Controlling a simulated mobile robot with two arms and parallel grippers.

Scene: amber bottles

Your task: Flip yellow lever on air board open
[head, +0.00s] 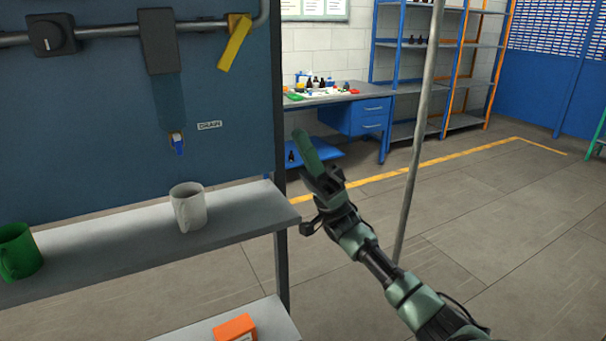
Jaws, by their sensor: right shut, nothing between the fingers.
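The yellow lever (235,42) sits on the grey pipe at the top right corner of the blue air board (90,115). It hangs down and slants a little to the lower left from its pivot. My right gripper (303,140) is shut and empty, to the right of the board's edge and below the lever, clear of it. Its arm comes in from the lower right. My left gripper is not in view.
A shelf (110,250) below the board holds a white mug (188,207) and a green mug (18,252). An orange box (235,328) lies lower down. A thin grey pole (420,130) stands beside my right arm. A workbench (340,97) with bottles stands behind.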

